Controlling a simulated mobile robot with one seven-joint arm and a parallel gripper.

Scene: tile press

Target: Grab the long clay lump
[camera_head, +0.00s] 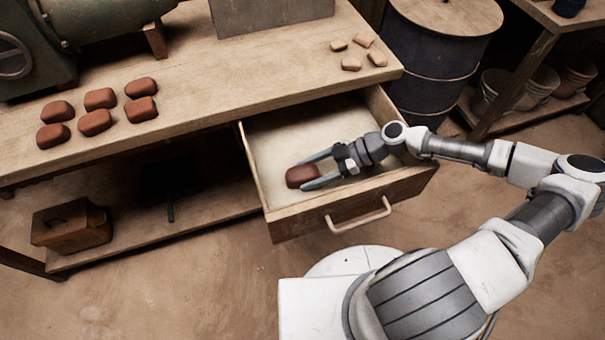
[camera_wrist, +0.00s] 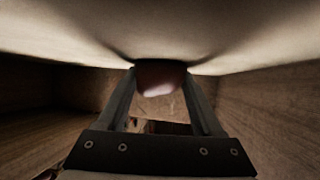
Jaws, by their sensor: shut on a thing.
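A reddish-brown clay lump (camera_head: 301,176) is in the open drawer (camera_head: 345,216), near its left side, in the head view. My gripper (camera_head: 312,172) reaches into the drawer from the right and is shut on this lump, with one finger on each side. In the wrist view the lump (camera_wrist: 158,80) sits between the two fingertips, close to the pale drawer floor. Several similar clay lumps (camera_head: 96,121) lie in two rows on the left of the bench top. I cannot tell from these views how long the held lump is compared with them.
The wooden bench (camera_head: 205,95) stands behind and left of the drawer. Several small pale lumps (camera_head: 351,64) lie at its right end. A dark barrel (camera_head: 437,65) stands to the right. A wooden box (camera_head: 70,225) sits on the lower shelf. The drawer walls surround my gripper closely.

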